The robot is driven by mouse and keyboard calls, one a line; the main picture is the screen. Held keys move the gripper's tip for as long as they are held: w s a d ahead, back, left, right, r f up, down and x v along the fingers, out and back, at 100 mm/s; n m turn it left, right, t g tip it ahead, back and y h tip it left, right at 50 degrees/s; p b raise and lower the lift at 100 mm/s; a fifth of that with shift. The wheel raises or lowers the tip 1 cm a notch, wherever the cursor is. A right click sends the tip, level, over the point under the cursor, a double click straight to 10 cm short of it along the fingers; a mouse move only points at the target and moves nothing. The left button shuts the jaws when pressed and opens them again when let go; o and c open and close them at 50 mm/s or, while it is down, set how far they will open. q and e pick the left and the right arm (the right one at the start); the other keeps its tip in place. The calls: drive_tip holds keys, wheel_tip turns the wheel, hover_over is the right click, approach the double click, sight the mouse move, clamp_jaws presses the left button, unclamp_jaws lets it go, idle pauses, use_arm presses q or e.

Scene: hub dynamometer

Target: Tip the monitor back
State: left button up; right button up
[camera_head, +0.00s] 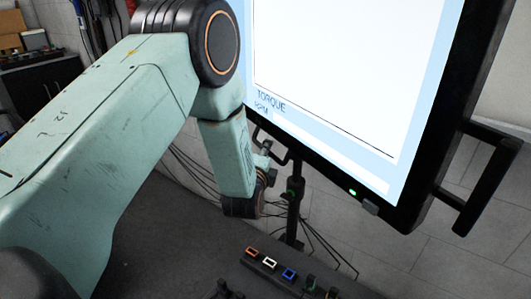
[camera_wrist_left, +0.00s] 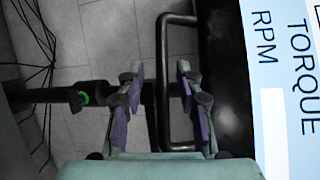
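The monitor (camera_head: 340,70) fills the upper right of the head view, its lit screen reading TORQUE and RPM; its screen also shows in the left wrist view (camera_wrist_left: 285,90). A black loop handle (camera_wrist_left: 161,50) stands out from its left edge, and another handle (camera_head: 484,185) from its right edge. My left gripper (camera_head: 266,162) is by the left handle, partly hidden behind my own wrist. In the wrist view its two fingers (camera_wrist_left: 158,88) are apart, with the handle's bar seen between them and a gap on both sides. How deep the bar sits is unclear. My right gripper is out of view.
A black stand pole (camera_head: 296,205) with a green-ringed knob rises below the monitor. Orange, white and blue sockets (camera_head: 270,263) sit in a row on the dark bench (camera_head: 165,260). Loose cables (camera_head: 325,240) hang behind. A dark cabinet (camera_head: 40,85) stands far left.

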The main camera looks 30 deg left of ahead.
use_arm(q)
drive_tip(key=shift+w+d+r, duration=0.2)
drive_tip(key=shift+w+d, duration=0.2)
drive_tip(key=shift+w, duration=0.2)
drive_tip(key=shift+a+f, duration=0.25)
drive_tip(key=shift+a, duration=0.3)
drive_tip(key=shift+c, duration=1.8)
drive_tip(key=shift+d+r, duration=0.15)
drive_tip(key=shift+d, duration=0.2)
clamp_jaws()
drive_tip(key=shift+a, duration=0.15)
